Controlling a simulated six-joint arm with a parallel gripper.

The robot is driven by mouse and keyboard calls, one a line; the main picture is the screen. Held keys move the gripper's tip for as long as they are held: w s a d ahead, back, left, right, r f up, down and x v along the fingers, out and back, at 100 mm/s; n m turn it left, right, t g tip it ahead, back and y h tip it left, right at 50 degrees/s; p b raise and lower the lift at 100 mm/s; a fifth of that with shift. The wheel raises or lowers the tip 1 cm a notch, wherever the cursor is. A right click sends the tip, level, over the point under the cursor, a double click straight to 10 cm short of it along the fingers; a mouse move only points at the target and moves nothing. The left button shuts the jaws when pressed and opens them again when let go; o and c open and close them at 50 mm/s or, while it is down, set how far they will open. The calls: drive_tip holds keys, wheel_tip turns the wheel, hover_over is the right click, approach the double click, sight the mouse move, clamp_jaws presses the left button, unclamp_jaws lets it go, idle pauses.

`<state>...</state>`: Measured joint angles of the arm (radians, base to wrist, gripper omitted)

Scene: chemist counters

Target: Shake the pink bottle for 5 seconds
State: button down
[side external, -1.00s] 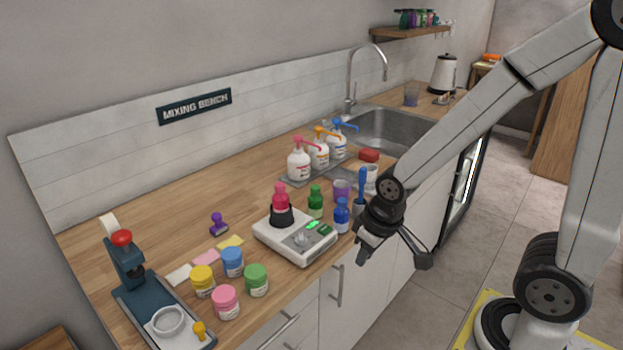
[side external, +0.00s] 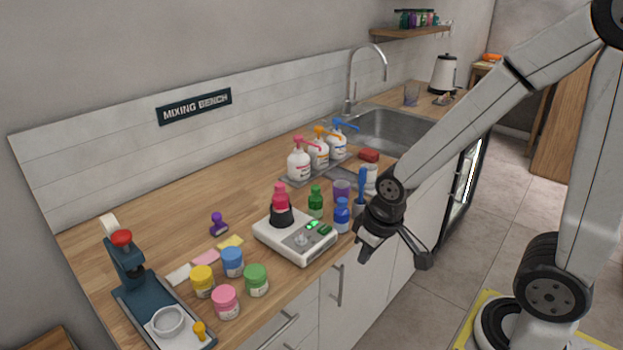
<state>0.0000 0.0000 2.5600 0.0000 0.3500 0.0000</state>
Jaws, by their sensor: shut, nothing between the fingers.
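The pink bottle (side external: 280,196) stands upright with its base in the black cup on top of a white mixer (side external: 272,238). The mixer has a small lit green display and a button on its sloped front. My gripper (side external: 391,249) hangs in front of the counter edge, to the right of the mixer and well apart from the bottle. It is shut and holds nothing. My gripper is dark and seen at an angle, so its fingertips are hard to make out.
A green bottle (side external: 315,202), blue bottle (side external: 341,216) and purple cup (side external: 342,189) stand close right of the mixer. Pump bottles (side external: 320,152) stand behind it. Several jars (side external: 232,262) and a dark blue press (side external: 127,268) are at left. The sink (side external: 385,127) is at the back.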

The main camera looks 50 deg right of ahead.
drive_tip(key=shift+w, duration=0.15)
idle(0.8)
wheel_tip(320, 180, up, 5)
drive_tip(key=n+t+h, duration=0.3)
drive_tip(key=n+t, duration=0.2)
drive_tip(key=t, duration=0.1)
hover_over(327, 230)
drive_tip(key=shift+f, duration=0.2)
drive_tip(key=shift+f, duration=0.15)
drive_tip(key=shift+f, duration=4.25)
